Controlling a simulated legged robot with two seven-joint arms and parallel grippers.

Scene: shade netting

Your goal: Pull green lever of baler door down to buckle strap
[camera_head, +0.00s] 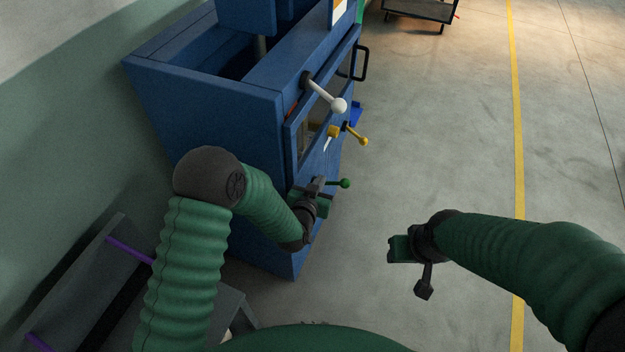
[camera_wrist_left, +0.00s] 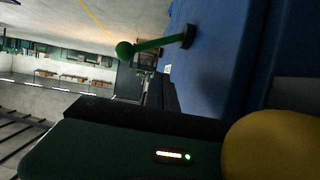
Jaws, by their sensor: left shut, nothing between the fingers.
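The blue baler (camera_head: 215,115) stands against the wall with levers on its door side. The green lever (camera_head: 343,183) is the lowest of them and points out to the right from the door. In the left wrist view the green lever (camera_wrist_left: 152,46) has a round knob and sticks out from a blue panel (camera_wrist_left: 218,60). My left gripper (camera_head: 322,195) is shut and empty, close by the green lever; I cannot tell whether it touches it. My right gripper (camera_head: 395,249) is out over the floor, away from the baler; its finger gap is not clear. No strap can be made out.
A white-knobbed lever (camera_head: 335,102) and a yellow lever (camera_head: 357,135) sit above the green one. A black handle (camera_head: 361,62) sticks out farther back. A grey frame with purple rods (camera_head: 128,250) is at lower left. The floor to the right is clear.

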